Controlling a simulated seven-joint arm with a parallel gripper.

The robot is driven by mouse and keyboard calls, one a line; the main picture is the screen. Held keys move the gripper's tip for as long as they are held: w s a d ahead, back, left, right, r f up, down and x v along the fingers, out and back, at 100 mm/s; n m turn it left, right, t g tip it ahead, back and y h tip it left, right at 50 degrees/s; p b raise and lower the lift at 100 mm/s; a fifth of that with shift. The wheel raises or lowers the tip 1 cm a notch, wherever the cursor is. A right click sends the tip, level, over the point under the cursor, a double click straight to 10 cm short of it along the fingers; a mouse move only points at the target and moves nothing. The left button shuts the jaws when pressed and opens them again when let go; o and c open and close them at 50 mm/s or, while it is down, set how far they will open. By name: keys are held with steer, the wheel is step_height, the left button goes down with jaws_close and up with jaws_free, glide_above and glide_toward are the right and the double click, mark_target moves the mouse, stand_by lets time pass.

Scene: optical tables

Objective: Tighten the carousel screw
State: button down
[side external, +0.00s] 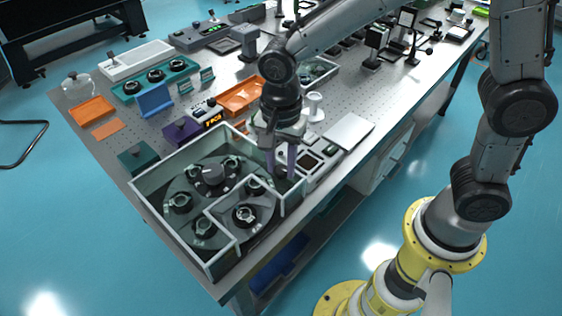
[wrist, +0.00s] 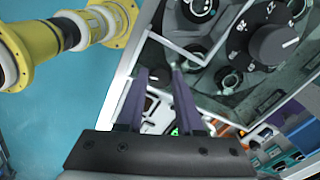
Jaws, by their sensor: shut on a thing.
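The carousel is a dark disc (side external: 180,180) with several round black-rimmed mounts, inside a clear-walled box at the table's near corner. A large dark knob (side external: 211,172) stands on it; it also shows in the wrist view (wrist: 275,43), with white marks around it. My gripper (side external: 279,175) points down at the box's right end, beside a black mount (side external: 255,187). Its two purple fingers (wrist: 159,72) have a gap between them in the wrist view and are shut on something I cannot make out. I cannot pick out the carousel screw; it may be hidden at the fingertips.
The clear box wall (side external: 170,243) rises close around the carousel and near my fingers. A panel with dark squares (side external: 312,163) and a pale flat plate (side external: 349,131) lie to the right. A purple box (side external: 182,132) and orange trays (side external: 241,96) stand behind.

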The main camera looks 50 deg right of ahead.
steer(key=n, duration=0.4)
steer(key=shift+n, duration=0.3)
steer(key=n, duration=0.3)
steer(key=shift+n, duration=0.3)
steer(key=n, duration=0.4)
steer(key=shift+n, duration=0.3)
steer(key=n, duration=0.3)
steer(key=shift+r+n, duration=0.1)
steer(key=shift+n, duration=0.2)
steer(key=n, duration=0.8)
steer(key=shift+d, duration=0.1)
steer(key=n, duration=0.4)
steer(key=shift+n, duration=2.1)
